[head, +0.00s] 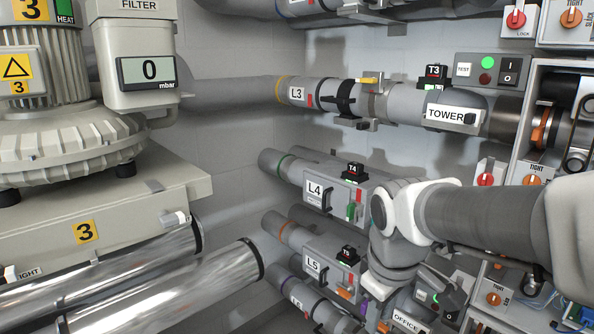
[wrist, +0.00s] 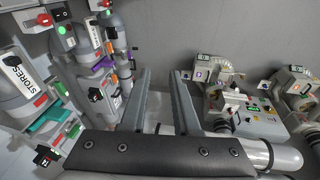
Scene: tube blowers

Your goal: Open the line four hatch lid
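The line four unit (head: 337,188) is a grey box on a pipe, with a white L4 label (head: 314,189). A black handle (head: 326,201) stands on its front, and a green and a red mark show to its right. I see no gap at a lid edge, but it is too small to be sure it is shut. My gripper (wrist: 162,74) shows in the wrist view with two parallel fingers apart and nothing between them. It is hidden behind my arm in the head view. I cannot tell which unit in the wrist view is line four.
The L3 pipe (head: 295,93) runs above and the L5 unit (head: 318,268) lies below. A small black T4 display (head: 353,171) stands on top of line four. A large blower (head: 60,130) and shiny pipes (head: 160,290) fill the left. Control panels (head: 487,72) line the right.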

